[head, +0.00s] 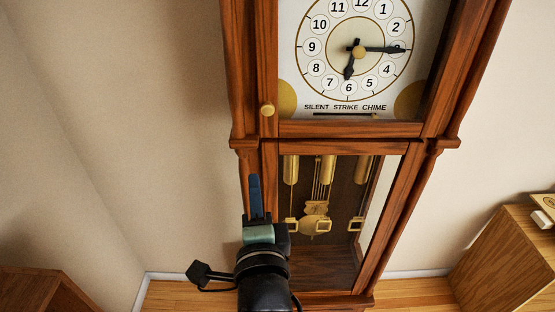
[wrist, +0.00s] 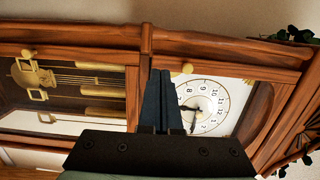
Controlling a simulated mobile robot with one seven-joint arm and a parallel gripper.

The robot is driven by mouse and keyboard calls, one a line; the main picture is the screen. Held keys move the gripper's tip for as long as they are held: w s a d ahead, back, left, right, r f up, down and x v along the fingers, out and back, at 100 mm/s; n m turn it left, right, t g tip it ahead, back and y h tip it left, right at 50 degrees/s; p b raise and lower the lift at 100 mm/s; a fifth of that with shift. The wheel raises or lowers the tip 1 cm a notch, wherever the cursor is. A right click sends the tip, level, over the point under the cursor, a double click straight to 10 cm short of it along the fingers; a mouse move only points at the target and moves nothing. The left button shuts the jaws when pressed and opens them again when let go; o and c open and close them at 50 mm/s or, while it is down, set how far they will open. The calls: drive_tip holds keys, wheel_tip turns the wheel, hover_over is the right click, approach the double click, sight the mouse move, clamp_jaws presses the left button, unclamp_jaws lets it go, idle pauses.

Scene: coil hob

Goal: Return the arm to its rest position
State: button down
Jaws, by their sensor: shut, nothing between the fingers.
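My gripper (head: 255,190) points up in front of the left edge of a wooden grandfather clock in the head view. Its blue fingers are together with nothing between them. In the wrist view the shut gripper (wrist: 157,78) shows in the lower middle, with the clock lying sideways in the picture behind it. I cannot tell how far the fingertips are from the clock. The grandfather clock (head: 240,60) has a white dial (head: 358,48) above and a glazed case with a brass pendulum (head: 315,222) below. My forearm hides part of the lower case.
A small brass knob (head: 267,109) sits on the clock's left frame. A wooden cabinet (head: 510,262) stands at the right, and another wooden piece (head: 40,292) is at the lower left. The wall left of the clock is bare. Dark leaves (wrist: 300,35) show in the wrist view.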

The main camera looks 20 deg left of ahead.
drive_tip(key=d+r+n+t+h+b, duration=0.1)
drive_tip(key=d+r+n+t, duration=0.25)
drive_tip(key=r, duration=0.65)
drive_tip(key=d+r+n+t+h+b, duration=0.25)
drive_tip(key=d+r+n, duration=0.2)
drive_tip(key=r, duration=0.55)
drive_tip(key=s+d+r+n+t+h, duration=0.2)
drive_tip(key=s+d+r, duration=0.2)
drive_tip(key=s+r, duration=0.1)
drive_tip(key=s+d+r+n+t+h, duration=0.2)
drive_tip(key=s+d+r+n+t, duration=0.1)
drive_tip(key=r, duration=0.5)
drive_tip(key=shift+s+d+r, duration=0.25)
drive_tip(key=shift+s+d, duration=0.1)
drive_tip(key=shift+s, duration=0.5)
